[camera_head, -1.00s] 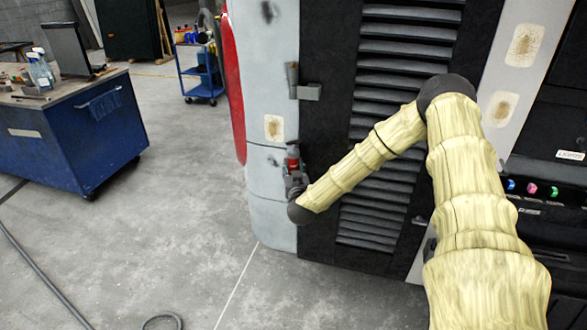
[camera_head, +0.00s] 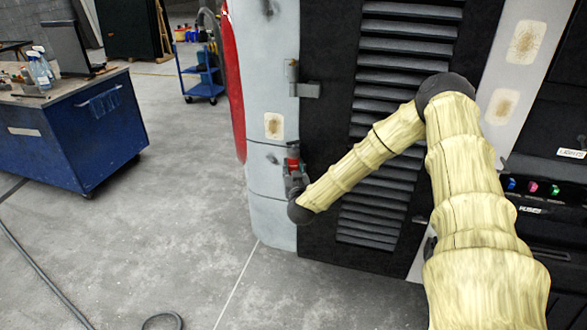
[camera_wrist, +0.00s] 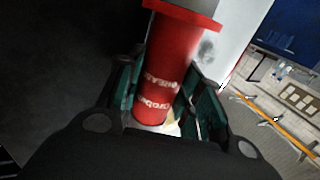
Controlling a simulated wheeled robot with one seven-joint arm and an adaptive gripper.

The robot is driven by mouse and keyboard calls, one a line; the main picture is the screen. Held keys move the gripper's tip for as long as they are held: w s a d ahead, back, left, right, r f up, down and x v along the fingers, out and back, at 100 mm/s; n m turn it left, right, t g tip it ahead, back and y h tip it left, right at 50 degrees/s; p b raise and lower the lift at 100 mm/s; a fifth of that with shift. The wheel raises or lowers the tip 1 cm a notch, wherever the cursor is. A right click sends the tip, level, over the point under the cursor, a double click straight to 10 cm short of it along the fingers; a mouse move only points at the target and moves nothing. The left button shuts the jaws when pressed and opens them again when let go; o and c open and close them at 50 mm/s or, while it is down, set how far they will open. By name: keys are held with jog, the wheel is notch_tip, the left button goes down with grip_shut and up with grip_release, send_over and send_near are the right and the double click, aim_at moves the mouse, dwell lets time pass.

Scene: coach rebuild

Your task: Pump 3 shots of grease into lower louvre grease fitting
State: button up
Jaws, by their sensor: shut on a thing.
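My gripper (camera_head: 296,182) is shut on a red grease gun (camera_head: 293,163) at the left edge of the dark louvre door. In the wrist view the grease gun (camera_wrist: 165,70) is a red cylinder with pale lettering and a wider red flange at its upper end. The green-padded fingers of my gripper (camera_wrist: 163,98) press on both its sides. The gun stands roughly upright in the head view. The louvre panel (camera_head: 400,90) has dark horizontal slats. I cannot make out the lower grease fitting, or whether the gun's tip touches it.
A grey hinge-like bracket (camera_head: 304,88) sits on the door above the gun. A pale body panel (camera_head: 271,200) adjoins the door on the left. A blue workbench (camera_head: 70,140) and a blue cart (camera_head: 202,75) stand farther left. The floor between is open, with a cable (camera_head: 40,265) lying on it.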

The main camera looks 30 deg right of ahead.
aim_at(294, 151)
jog(key=shift+r+p, duration=0.7)
jog(key=shift+r, duration=0.25)
dwell(0.6)
jog(key=shift+r+p, duration=1.55)
jog(key=shift+r, duration=0.9)
jog(key=s+a, duration=0.5)
jog(key=a, duration=0.1)
